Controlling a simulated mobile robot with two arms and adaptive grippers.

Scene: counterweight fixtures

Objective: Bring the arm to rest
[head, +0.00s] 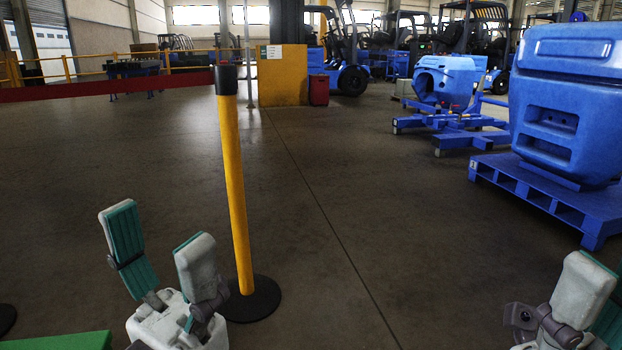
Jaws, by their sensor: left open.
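My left gripper (157,228) is at the lower left with its two green-padded fingers spread apart. Nothing is between them, and it appears in front of the floor near the yellow post. My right gripper (597,300) is at the lower right corner and partly cut off by the picture edge. One pale finger shows clearly and part of a green pad shows behind it, so its opening is unclear. A large blue counterweight (567,110) sits on a blue pallet (555,195) at the right. Another blue counterweight (447,80) rests on a blue wheeled stand (462,135) farther back.
A yellow barrier post (235,180) with a black round base (250,300) stands beside my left gripper; its red belt (110,87) runs left. A green surface (60,341) shows at bottom left. Forklifts (345,50) stand at the back. The middle floor is clear.

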